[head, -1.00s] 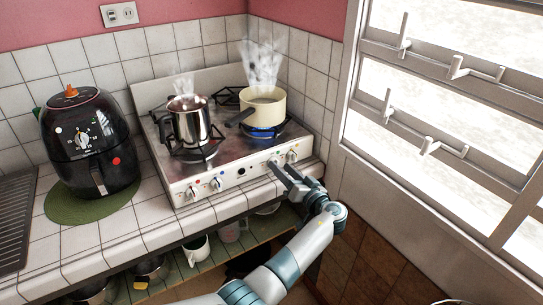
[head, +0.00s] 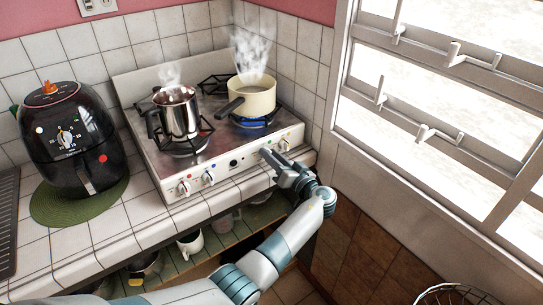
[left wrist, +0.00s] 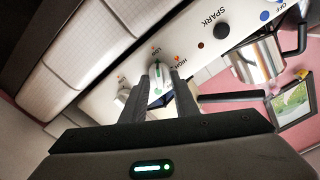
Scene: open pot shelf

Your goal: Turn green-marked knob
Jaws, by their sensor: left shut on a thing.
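The stove's front panel (head: 222,172) carries a row of white knobs. The green-marked knob (left wrist: 158,74) shows in the left wrist view, with a green line on its face and LOW and HIGH labels around it. My left gripper (head: 268,154) is at the right part of the panel, its fingers on either side of this knob (left wrist: 157,86) and shut on it. The fingers hide the knob in the head view. My right gripper is not in view.
A steel pot (head: 177,112) and a cream pot (head: 256,98) steam on the burners; a blue flame (head: 252,123) burns under the cream pot. An orange-marked knob (head: 284,145) sits just right of my fingers. A black air fryer (head: 72,140) stands left; a window (head: 440,100) is right.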

